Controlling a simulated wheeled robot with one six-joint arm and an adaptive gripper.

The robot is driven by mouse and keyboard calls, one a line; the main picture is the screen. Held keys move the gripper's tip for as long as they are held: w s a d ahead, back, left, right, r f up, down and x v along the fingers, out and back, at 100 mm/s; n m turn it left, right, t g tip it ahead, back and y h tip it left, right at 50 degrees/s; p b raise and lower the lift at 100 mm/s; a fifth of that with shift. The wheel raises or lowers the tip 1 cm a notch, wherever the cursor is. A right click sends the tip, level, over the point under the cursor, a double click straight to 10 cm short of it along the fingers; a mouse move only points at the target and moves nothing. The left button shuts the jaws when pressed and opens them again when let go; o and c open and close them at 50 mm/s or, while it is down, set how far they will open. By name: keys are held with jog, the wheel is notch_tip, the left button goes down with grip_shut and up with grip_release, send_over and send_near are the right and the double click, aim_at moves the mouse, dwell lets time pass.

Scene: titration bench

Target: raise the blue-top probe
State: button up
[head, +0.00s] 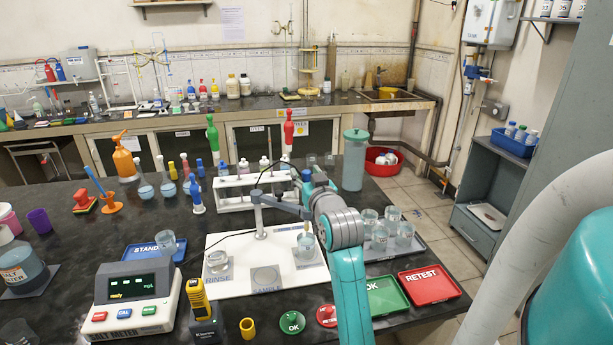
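The blue-top probe (306,176) hangs from the grey holder arm (282,207), its blue top showing just left of my arm's end. Its lower end is over or in a small beaker (306,245) at the right of the white station board (235,292); I cannot tell how deep. My gripper (312,186) is at the probe's top. Its fingers are small and partly hidden by my own wrist, so I cannot tell whether they are shut on the probe. A beaker (217,262) stands at RINSE; the SAMPLE spot (266,278) is empty.
A white rack (236,195) stands behind the holder. Several beakers fill a tray (418,247) right of my arm. The green OK tray (388,297) and red RETEST tray (430,286) lie in front. A meter (131,300) reading "ready" stands front left.

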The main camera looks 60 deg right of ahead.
jog(key=v, duration=0.7)
jog(key=shift+s+a, duration=0.2)
jog(key=shift+s, duration=0.05)
dwell(0.4)
jog(key=a+f+n+y, duration=0.1)
jog(key=a+f+y, duration=0.1)
jog(key=a+f, duration=0.4)
jog(key=s+a+f+n+t+y, duration=0.1)
jog(key=a+f+y, duration=0.1)
jog(key=a+f, duration=0.5)
jog(key=s+a+f+n+t+y, duration=0.1)
jog(key=a+f, duration=0.6)
jog(key=a, duration=0.2)
jog(key=shift+s+a+n+y, duration=0.1)
jog(key=shift+a+n+y, duration=0.2)
jog(key=shift+a+y, duration=0.1)
jog(key=s+a+f+n+y, duration=0.2)
jog(key=s+a+y, duration=0.1)
jog(key=s+a, duration=0.5)
jog(key=s+a+f+n+y, duration=0.3)
jog(key=s+a, duration=0.5)
jog(key=s, duration=0.7)
jog(key=shift+a+f+y, duration=0.3)
jog(key=shift+a+y, duration=0.05)
jog(key=shift+y, duration=0.15)
